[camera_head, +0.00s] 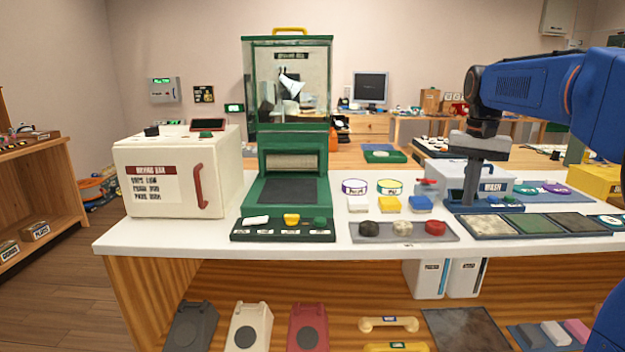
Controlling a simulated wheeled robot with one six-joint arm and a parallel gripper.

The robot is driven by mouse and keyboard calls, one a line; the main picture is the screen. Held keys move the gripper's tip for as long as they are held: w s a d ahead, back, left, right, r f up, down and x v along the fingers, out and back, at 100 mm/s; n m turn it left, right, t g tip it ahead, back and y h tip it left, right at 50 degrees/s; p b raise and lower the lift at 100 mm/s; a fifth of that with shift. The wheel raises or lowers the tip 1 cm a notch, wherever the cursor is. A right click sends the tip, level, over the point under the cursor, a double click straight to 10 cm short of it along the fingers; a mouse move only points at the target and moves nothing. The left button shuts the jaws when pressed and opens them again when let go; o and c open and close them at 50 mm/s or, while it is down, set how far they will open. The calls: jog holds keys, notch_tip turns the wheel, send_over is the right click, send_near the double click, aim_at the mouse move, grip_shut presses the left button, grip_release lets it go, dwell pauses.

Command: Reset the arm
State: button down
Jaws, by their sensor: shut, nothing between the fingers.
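My blue arm (535,88) comes in from the right edge and reaches left above the right part of the white-topped table (330,245). My gripper (468,203) hangs from its end, pointing down, with its fingers shut and nothing held. In the picture it overlaps the white wash box (452,172) and the small blue tray (490,208) in front of it. I cannot tell whether the fingertips touch the tray.
A white oven-like box (150,190) and a tall green glass-fronted machine (290,150) stand on the left. Coloured blocks and a grey tray (450,235) lie in the middle.

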jog(key=s+a+f+n+t, duration=0.1)
jog(key=s+a+f+n, duration=0.1)
jog(key=s+f, duration=0.4)
jog(key=s+a+f+n+t, duration=0.2)
jog(key=s+a+f, duration=0.2)
jog(key=s, duration=1)
jog(key=s+a+f+n+t, duration=0.1)
jog(key=s+a+f+n, duration=0.1)
jog(key=s+f, duration=0.7)
jog(key=shift+s+a+f+t, duration=0.15)
jog(key=shift+s+a+t, duration=0.25)
jog(key=shift+a, duration=0.1)
